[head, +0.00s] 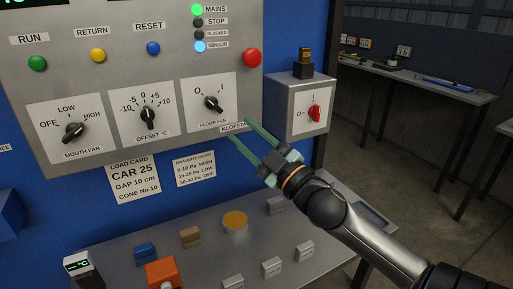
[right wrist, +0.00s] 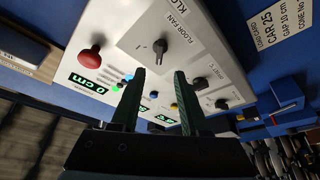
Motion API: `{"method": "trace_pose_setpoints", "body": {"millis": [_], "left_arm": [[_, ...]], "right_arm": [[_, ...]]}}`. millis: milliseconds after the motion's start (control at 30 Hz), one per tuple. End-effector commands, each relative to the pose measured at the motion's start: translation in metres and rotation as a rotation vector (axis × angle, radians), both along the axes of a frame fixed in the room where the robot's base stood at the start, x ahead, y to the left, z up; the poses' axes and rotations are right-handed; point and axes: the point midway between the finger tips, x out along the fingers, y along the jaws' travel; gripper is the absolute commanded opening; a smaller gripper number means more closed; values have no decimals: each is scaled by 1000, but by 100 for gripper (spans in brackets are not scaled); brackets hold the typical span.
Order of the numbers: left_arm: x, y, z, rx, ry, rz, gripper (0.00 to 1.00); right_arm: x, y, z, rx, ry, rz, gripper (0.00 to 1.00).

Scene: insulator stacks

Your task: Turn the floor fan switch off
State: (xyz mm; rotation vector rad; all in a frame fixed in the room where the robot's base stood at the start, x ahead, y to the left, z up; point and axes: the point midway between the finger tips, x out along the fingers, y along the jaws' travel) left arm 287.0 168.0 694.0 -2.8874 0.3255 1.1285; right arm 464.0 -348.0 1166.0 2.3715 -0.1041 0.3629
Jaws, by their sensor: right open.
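The floor fan switch (head: 213,104) is a black rotary knob on a white plate marked O and I, at the lower right of the grey control panel (head: 120,55). Its bar slants from upper left to lower right, with the upper end toward the O; which end is the pointer I cannot tell for sure. My right gripper (head: 239,129) is open and empty, just below and right of the switch. In the right wrist view the switch (right wrist: 160,46) shows beyond and between the two fingertips (right wrist: 160,72), apart from them. My left gripper is not in view.
The offset knob (head: 148,114) and mouth fan knob (head: 73,132) sit left of the switch. A red button (head: 252,57) is above right. A grey box (head: 299,105) with a red switch (head: 315,114) stands right. Below is a bench (head: 205,265) with small blocks.

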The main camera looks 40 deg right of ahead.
Motion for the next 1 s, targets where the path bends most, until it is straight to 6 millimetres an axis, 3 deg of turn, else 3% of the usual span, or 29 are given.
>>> {"method": "trace_pose_setpoints", "body": {"millis": [300, 1000], "left_arm": [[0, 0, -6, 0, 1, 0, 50], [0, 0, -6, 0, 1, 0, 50]], "right_arm": [[-27, -1, -9, 0, 1, 0, 45], [-30, -1, -9, 0, 0, 0, 45]]}}
